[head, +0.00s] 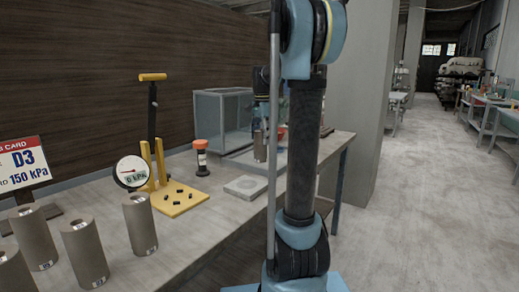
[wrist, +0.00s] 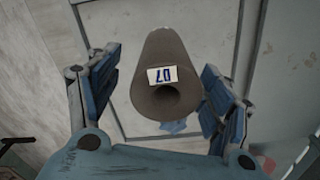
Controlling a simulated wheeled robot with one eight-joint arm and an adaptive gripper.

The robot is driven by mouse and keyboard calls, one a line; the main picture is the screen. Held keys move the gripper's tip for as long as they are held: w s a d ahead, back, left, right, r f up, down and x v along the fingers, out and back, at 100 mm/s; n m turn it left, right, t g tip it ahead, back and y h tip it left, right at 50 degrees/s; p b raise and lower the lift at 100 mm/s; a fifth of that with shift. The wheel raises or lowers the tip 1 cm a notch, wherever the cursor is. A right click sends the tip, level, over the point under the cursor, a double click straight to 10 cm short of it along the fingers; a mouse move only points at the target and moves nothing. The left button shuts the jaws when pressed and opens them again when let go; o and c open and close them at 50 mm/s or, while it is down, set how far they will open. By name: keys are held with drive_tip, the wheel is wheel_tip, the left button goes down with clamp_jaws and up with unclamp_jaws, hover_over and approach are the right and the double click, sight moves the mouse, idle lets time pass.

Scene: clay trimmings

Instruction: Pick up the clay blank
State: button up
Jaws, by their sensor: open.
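A grey-brown clay cylinder (wrist: 158,58) with a hollow end and a white label with blue characters lies between my gripper's fingers in the wrist view. My gripper (wrist: 160,72) is open, with a blue finger on each side of it. A gap shows at the left finger; the right finger is very close, and I cannot tell if it touches. In the head view a cylinder (head: 260,146) shows below my wrist, partly hidden by my arm. Several similar labelled cylinders (head: 83,250) stand upright at the bench's front left.
Open floor (head: 440,200) lies to the right.

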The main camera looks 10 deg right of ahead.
sight(260, 147)
drive_tip(key=shift+w+a+f, duration=0.1)
drive_tip(key=shift+a+f, duration=0.05)
drive_tip(key=shift+f, duration=1.2)
drive_tip(key=shift+w+a+f, duration=0.1)
drive_tip(key=shift+a+f, duration=0.05)
drive_tip(key=shift+f, duration=1.15)
drive_tip(key=c, duration=1.5)
